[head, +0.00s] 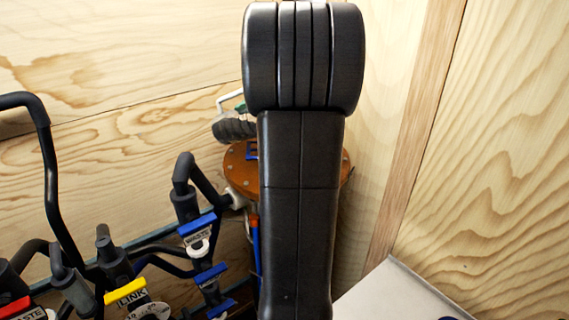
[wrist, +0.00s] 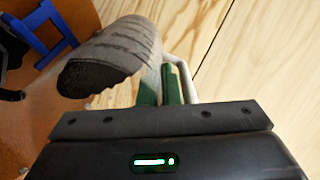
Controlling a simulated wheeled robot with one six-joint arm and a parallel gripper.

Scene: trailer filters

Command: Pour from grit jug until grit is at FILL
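The grit jug (wrist: 120,50) looks like a dark grey, ribbed body with a pale handle. In the wrist view it is tipped over, its dark rough end facing down and left. My gripper (wrist: 160,82) has green fingers at the jug's handle side and appears shut on it; the exact contact is partly hidden. In the head view the jug (head: 234,129) shows left of my arm, above a brown-orange round lid (head: 240,165) with bolts. My arm hides much of the lid. No FILL mark or grit level can be made out.
Dark pipes and valve handles stand at left, with blue tags (head: 197,224), a yellow LINK tag (head: 126,291) and a red tag (head: 15,307). A blue frame (wrist: 40,28) lies by the lid. Plywood walls close off the back and right. A pale panel (head: 395,292) is at lower right.

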